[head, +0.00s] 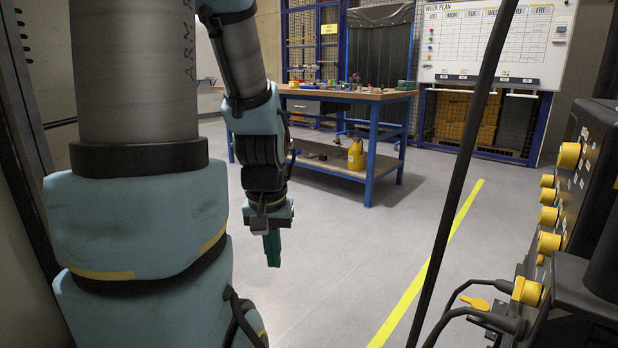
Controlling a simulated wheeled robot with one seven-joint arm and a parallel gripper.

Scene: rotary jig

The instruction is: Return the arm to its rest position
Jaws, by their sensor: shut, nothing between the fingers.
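My arm hangs bent at the left of the head view, with its forearm pointing down. My gripper (272,262) is at its lower end, with green fingers together and nothing held. It is in the air above the grey floor, in front of the blue workbench and apart from it.
A workbench (372,97) with blue legs and small items on top stands behind my gripper. A yellow jug (356,155) is on its lower shelf. A dark machine (590,190) with yellow knobs and cables stands at right. Open floor with a yellow line (432,268) lies between.

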